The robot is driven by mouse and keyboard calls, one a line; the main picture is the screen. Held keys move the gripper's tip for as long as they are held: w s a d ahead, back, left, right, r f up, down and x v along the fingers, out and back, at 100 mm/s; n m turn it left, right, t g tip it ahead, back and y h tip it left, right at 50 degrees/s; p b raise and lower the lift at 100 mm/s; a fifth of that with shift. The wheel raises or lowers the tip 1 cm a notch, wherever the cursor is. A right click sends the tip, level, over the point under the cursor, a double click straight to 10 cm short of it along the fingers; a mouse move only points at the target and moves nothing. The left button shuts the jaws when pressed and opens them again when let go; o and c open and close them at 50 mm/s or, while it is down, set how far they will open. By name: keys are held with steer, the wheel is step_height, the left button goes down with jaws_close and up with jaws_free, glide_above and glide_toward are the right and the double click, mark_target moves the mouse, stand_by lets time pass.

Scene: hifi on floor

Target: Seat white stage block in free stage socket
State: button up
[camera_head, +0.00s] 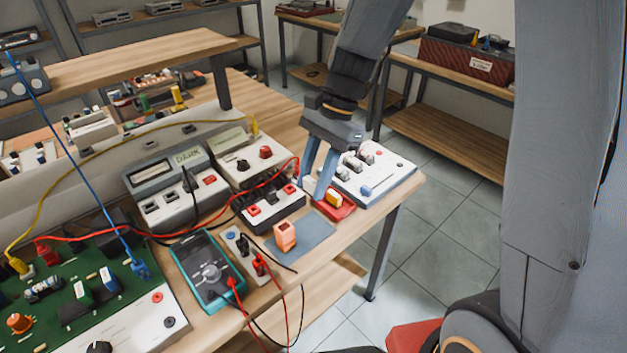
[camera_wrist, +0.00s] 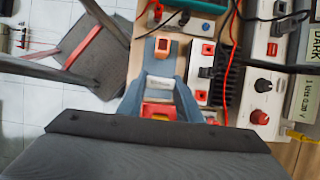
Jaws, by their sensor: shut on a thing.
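My gripper (camera_head: 315,186) is low over the right part of the workbench, its fingers around a small white block (camera_head: 309,184). In the wrist view my gripper (camera_wrist: 163,84) is shut on this white block (camera_wrist: 161,90), with a red tray (camera_wrist: 158,113) nearer the camera. A white board (camera_head: 393,178) with several small parts stands just behind and right of the gripper. I cannot tell which socket is free.
An orange block (camera_head: 285,235) stands on a grey-blue mat (camera_head: 312,240) in front of the gripper. A black heat-sink unit (camera_head: 268,212), a teal multimeter (camera_head: 209,268) and loose red and black cables lie to the left. The bench edge (camera_head: 372,223) is close on the right.

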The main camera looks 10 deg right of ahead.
mark_target(313, 180)
steer(key=shift+r+p, duration=2.6)
steer(key=shift+r, duration=0.25)
